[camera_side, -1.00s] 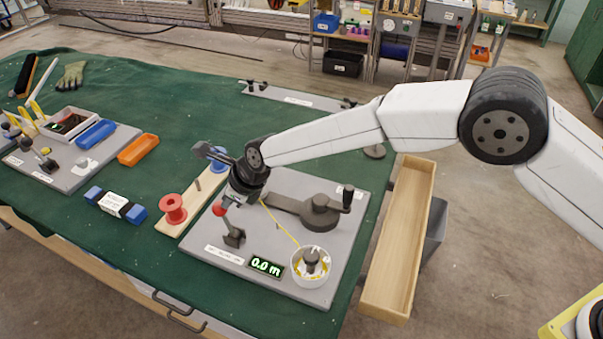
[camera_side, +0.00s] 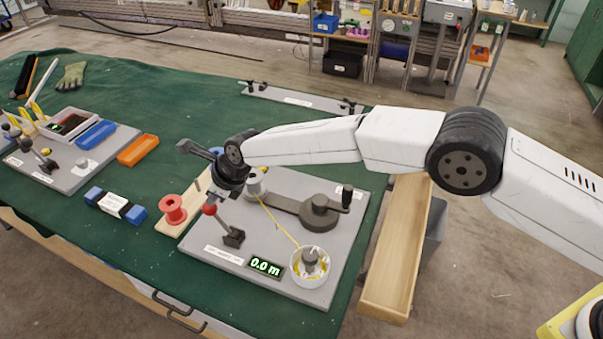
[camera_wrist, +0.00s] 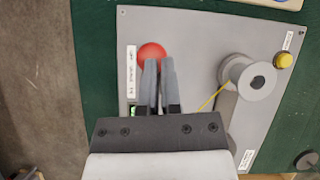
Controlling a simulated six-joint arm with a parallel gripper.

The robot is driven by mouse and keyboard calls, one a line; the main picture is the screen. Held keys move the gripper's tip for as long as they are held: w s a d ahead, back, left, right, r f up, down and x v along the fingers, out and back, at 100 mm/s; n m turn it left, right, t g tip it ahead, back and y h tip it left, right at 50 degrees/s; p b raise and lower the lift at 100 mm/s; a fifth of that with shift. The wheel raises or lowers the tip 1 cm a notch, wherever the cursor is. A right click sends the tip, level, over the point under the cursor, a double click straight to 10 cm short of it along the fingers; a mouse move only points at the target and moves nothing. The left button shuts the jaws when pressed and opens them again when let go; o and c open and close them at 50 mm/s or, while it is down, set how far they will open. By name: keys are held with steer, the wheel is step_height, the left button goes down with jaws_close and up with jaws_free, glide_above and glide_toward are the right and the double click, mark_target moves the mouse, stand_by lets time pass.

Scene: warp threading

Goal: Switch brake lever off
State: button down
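The brake lever (camera_side: 233,236) stands on the grey board with its red ball knob (camera_side: 209,210) tilted to the left. My gripper (camera_side: 214,197) is right above the knob, pointing down. In the wrist view the red knob (camera_wrist: 152,50) lies just past the fingertips, partly covered by the left finger. My gripper's fingers (camera_wrist: 159,62) lie close together with only a thin slit between them, and the knob is not between them. I cannot tell whether they touch the knob.
A grey drum (camera_side: 256,184) carries a yellow thread to a white bowl (camera_side: 310,268). A crank (camera_side: 320,212) sits to the right on the board. The display (camera_side: 265,267) reads 0.0 m.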

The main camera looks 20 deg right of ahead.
steer(key=shift+s+a+r, duration=0.1)
steer(key=shift+s+a, duration=0.05)
stand_by(0.4)
step_height(320, 180, up, 11)
steer(key=w, duration=0.2)
steer(key=shift+w, duration=0.25)
stand_by(1.1)
steer(key=shift+r, duration=0.1)
stand_by(0.4)
steer(key=s+d+n+h, duration=0.2)
steer(key=d+n, duration=0.4)
steer(key=d, duration=0.8)
steer(key=s+d+n+h, duration=0.1)
steer(key=s+d+n, duration=0.35)
steer(key=d, duration=0.85)
steer(key=s+d+f+n+h, duration=0.1)
steer(key=s+d+f+n, duration=0.1)
steer(key=s+d+n, duration=0.5)
steer(key=s+d+f+n+g+h, duration=0.1)
steer(key=s+d+n, duration=0.6)
steer(key=s+d, duration=0.4)
steer(key=s, duration=0.5)
steer(key=shift+s+f+g, duration=0.2)
steer(key=shift+f+g, duration=0.1)
steer(key=shift+f, duration=0.05)
